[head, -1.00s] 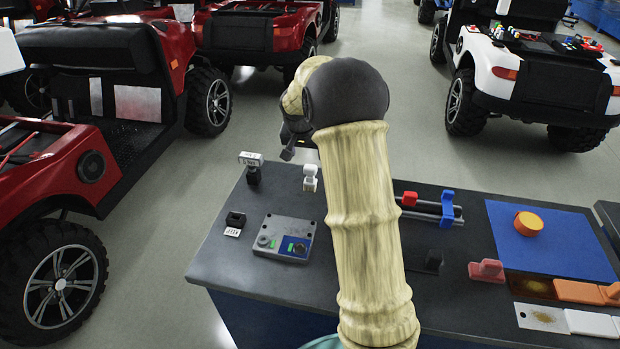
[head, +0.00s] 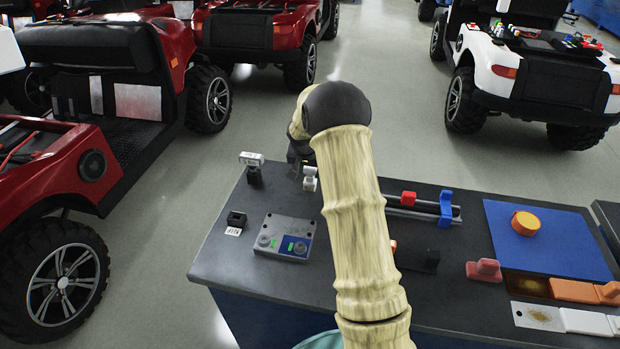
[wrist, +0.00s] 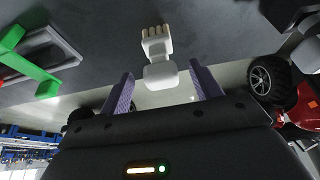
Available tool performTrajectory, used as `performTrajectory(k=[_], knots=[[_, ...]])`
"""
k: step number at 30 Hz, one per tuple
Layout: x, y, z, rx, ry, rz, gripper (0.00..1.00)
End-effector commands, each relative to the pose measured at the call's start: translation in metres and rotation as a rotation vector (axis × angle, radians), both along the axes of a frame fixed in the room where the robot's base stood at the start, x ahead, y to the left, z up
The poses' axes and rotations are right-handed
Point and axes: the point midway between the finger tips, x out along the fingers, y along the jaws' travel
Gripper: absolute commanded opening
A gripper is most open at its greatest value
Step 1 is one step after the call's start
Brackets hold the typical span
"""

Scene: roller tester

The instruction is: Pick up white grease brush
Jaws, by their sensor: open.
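A small white upright object that looks like the white grease brush (head: 310,178) stands near the bench's far edge in the head view. In the wrist view the brush (wrist: 157,46) has a ridged end and a rounded, wider end. My gripper (wrist: 160,72) is open, with its two purple fingers apart. The rounded end shows in the gap between the fingertips, with space on both sides. I cannot tell how deep it lies between them. In the head view my arm hides most of the gripper.
The dark bench (head: 215,262) also holds a grey box (head: 284,236), a small white-topped stand (head: 252,159), a rail with a blue bracket (head: 446,208), and a blue mat (head: 560,255) with an orange knob. Buggies stand beyond, across open floor.

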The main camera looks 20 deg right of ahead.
Motion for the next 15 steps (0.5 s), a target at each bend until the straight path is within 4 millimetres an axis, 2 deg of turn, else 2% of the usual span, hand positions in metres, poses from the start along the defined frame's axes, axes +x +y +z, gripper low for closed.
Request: performTrajectory(k=[12, 15], knots=[[0.015, -0.009, -0.042, 0.000, 0.002, 0.001, 0.64], [0.017, -0.010, -0.046, 0.000, 0.000, 0.000, 0.64]])
